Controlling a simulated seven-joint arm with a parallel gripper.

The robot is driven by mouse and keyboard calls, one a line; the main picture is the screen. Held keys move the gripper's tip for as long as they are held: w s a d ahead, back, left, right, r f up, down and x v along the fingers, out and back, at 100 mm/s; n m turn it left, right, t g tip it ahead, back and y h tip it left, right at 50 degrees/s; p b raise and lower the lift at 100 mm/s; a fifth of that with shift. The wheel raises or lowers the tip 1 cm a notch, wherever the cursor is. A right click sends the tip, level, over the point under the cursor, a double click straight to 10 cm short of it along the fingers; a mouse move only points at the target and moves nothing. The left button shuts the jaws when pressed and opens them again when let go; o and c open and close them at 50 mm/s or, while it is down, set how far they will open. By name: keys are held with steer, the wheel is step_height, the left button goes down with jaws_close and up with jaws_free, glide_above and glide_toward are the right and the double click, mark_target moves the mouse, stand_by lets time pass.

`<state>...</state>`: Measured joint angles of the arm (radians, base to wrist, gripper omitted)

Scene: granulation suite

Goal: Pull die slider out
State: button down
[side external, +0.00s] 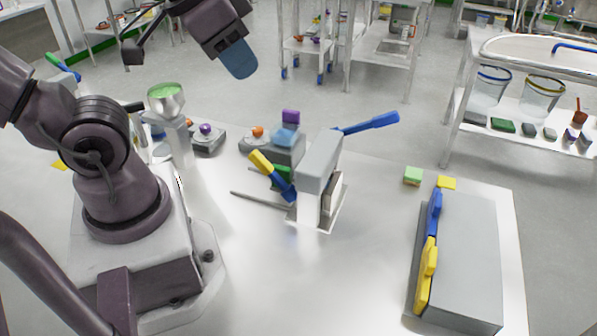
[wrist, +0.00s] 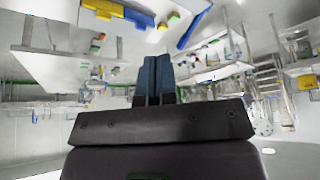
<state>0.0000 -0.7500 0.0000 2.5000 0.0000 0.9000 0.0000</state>
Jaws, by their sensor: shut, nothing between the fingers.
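A grey press-like device (side external: 320,163) stands upright near the middle of the steel table. A blue lever (side external: 370,124) sticks out to its upper right. A yellow-tipped blue handle (side external: 272,175) leans at its left, with a green part behind it. I cannot tell which part is the die slider. My gripper (side external: 240,72) is high above the table's far edge, well apart from the device. In the wrist view, the blue fingers of my gripper (wrist: 155,60) are pressed together and empty.
A grey box (side external: 465,260) with blue and yellow handles stands at the table's right. A funnel-topped stand (side external: 167,100) and small blocks with purple and orange knobs stand at the back left. The front middle of the table (side external: 310,290) is clear.

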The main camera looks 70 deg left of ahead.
steer(key=c, duration=1.6)
jaws_free()
steer(key=o, duration=0.3)
steer(key=shift+w+a+f, duration=0.1)
steer(key=shift+f, duration=0.15)
steer(key=o, duration=0.5)
steer(key=f+g, duration=0.1)
steer(key=w+a+f+g, duration=0.1)
steer(key=f, duration=0.1)
steer(key=shift+w+n, duration=0.1)
steer(key=shift+n, duration=0.3)
steer(key=shift+o, duration=0.2)
steer(key=n+g, duration=0.4)
steer(key=n, duration=0.4)
glide_toward(281, 167)
step_height(281, 167, down, 11)
steer(key=shift+f, duration=0.25)
